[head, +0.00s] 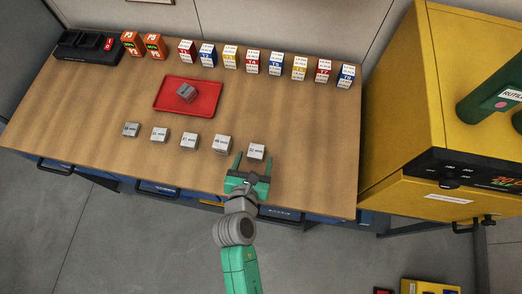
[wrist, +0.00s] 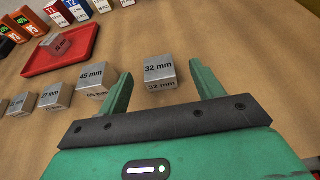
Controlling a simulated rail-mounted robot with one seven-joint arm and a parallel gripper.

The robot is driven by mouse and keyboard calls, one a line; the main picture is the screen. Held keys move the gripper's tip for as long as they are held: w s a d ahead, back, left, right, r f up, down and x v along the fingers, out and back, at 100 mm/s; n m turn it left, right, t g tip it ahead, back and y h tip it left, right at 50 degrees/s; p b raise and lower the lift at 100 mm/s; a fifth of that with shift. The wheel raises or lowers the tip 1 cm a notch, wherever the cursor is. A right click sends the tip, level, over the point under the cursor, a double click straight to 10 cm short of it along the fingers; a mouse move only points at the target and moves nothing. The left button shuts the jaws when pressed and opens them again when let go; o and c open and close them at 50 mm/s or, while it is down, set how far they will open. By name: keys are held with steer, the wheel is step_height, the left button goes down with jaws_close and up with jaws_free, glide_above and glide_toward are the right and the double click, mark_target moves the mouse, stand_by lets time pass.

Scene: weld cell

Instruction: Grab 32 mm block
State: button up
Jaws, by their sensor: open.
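The 32 mm block (wrist: 159,73) is a grey metal cube, with "32 mm" on its top and front in the wrist view. In the head view the block (head: 257,152) stands at the right end of a row on the wooden table. My gripper (wrist: 160,80) is open and green, with one finger to each side of the block in the wrist view. In the head view my gripper (head: 253,160) reaches in from the table's front edge, its fingertips near the block. I cannot tell whether a finger touches it.
The 45 mm block (wrist: 94,78) stands just left of my left finger. More grey blocks (head: 160,134) continue the row leftward. A red tray (head: 212,112) holding one block lies behind them. Labelled boxes (head: 252,62) line the back. A yellow cabinet (head: 405,120) stands at the right.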

mark_target(255, 153)
steer(key=b+x, duration=0.1)
steer(key=x, duration=0.3)
steer(key=shift+w+a+f+b, duration=0.1)
steer(key=shift+a+f+b, duration=0.05)
steer(key=shift+f+b, duration=0.3)
steer(key=shift+w+f, duration=0.15)
steer(key=shift+w, duration=0.25)
steer(key=shift+c, duration=0.3)
steer(key=c, duration=1.1)
